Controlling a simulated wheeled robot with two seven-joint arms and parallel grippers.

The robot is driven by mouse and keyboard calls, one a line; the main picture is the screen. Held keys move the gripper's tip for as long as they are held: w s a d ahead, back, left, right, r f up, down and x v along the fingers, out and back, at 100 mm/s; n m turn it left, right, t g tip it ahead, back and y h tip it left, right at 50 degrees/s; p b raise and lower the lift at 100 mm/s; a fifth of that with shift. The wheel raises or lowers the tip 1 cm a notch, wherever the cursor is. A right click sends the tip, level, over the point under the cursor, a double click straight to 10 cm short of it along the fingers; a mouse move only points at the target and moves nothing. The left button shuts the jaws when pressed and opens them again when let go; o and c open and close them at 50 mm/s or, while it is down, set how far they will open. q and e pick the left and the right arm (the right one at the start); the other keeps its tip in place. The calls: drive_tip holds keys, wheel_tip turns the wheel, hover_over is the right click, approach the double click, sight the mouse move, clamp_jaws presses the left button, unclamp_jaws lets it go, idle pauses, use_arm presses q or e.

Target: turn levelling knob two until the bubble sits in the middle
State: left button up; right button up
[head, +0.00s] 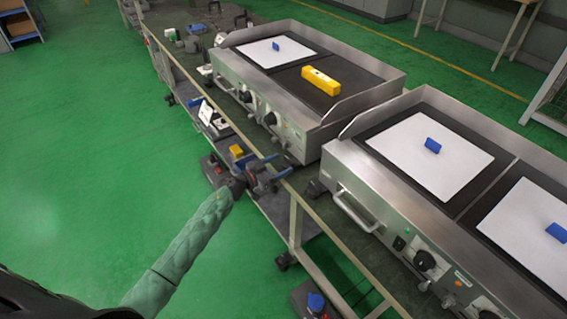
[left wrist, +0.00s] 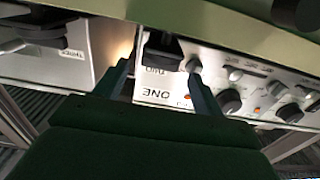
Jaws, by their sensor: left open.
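The yellow spirit level (head: 321,81) lies on the dark plate of the farther griddle (head: 300,122). Its bubble is too small to read. My left gripper (head: 268,178) is by the bench edge, below that griddle's near front corner. In the left wrist view the gripper (left wrist: 163,87) is open, with its fingers apart and nothing held. The picture is upside down there. A label that seems to read TWO (left wrist: 156,71) is between the fingers, beside a dark knob-like part (left wrist: 163,46). My right gripper is not in view.
A second griddle (head: 375,215) with white sheets stands at the right, separated by a narrow gap. Black control knobs (left wrist: 230,101) line the griddle front close to the left gripper. A lower shelf holds loose tools. Green floor at the left is clear.

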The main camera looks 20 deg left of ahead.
use_arm(q)
drive_tip(key=shift+x, duration=1.05)
drive_tip(key=c, duration=1)
drive_tip(key=shift+h, duration=0.3)
